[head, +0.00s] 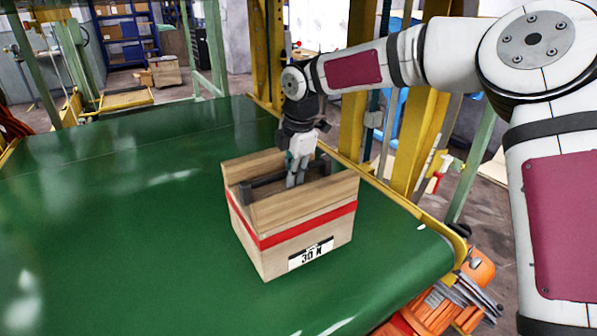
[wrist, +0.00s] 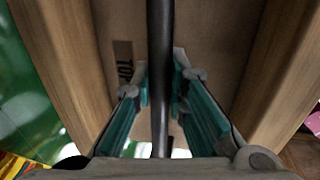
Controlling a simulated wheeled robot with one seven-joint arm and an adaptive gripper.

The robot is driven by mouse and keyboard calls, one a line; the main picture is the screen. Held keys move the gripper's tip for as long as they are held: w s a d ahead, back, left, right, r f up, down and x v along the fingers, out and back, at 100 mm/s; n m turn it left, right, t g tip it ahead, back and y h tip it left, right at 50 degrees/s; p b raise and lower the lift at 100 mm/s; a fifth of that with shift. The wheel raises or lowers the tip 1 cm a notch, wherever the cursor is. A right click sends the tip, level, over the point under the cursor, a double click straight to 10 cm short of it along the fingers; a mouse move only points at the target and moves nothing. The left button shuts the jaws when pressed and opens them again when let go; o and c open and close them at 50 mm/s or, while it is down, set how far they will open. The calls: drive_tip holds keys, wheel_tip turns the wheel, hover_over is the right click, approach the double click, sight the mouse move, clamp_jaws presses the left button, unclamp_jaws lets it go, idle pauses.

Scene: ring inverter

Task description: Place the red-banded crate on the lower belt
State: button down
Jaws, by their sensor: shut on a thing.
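The wooden crate with a red band (head: 305,226) is upright on the green belt (head: 110,215), near the belt's right end, in the head view. A white label reading "30 N" is on its front face. A dark bar handle (head: 262,187) spans the crate's open top. My gripper (head: 293,178) reaches down into the crate from above and is shut on this handle. In the wrist view the handle (wrist: 160,60) runs between the teal fingers (wrist: 160,95), with the crate's wooden walls (wrist: 62,65) on both sides. The crate's underside is hidden, so I cannot tell whether it touches the belt.
Yellow posts (head: 410,125) and a yellow rail stand along the belt's far right side. Orange and grey items (head: 445,300) lie below the belt's right end. Blue shelving (head: 125,35) stands at the back. The belt left of the crate is clear.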

drive_tip(key=shift+f, duration=1.4)
drive_tip(key=shift+d+f, duration=0.1)
drive_tip(key=c, duration=1.6)
unclamp_jaws()
drive_tip(key=r, duration=0.4)
drive_tip(key=s+d+r, duration=0.1)
drive_tip(key=r, duration=0.2)
drive_tip(key=shift+s, duration=0.1)
drive_tip(key=shift+r, duration=0.15)
drive_tip(key=shift+s, duration=0.1)
